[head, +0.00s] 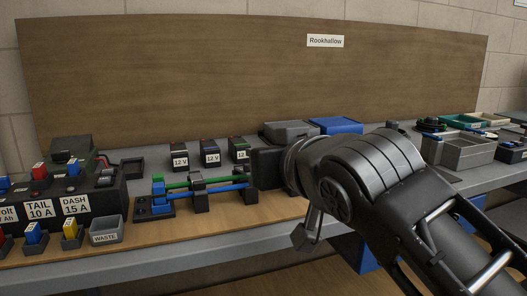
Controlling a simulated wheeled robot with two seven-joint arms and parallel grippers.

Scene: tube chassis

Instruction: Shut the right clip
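A tube chassis stands on the workbench, with a green tube (222,179) and a blue tube (228,188) running left to right across dark supports. A blue holder (160,199) is at its left end, and a dark clip-like support (197,190) is near the middle. My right gripper (268,168) is at the chassis's right end and covers it, so the right clip cannot be made out. Its fingers are not clear, and I cannot tell whether it touches the chassis. My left gripper is not in view.
A fuse panel (100,206) and a grey waste bin (106,231) stand at the left. Several 12 V boxes (210,154) stand behind the chassis. Grey and blue boxes (335,125) are behind my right arm; grey trays (466,152) are at the right. A wooden board (200,70) backs the bench.

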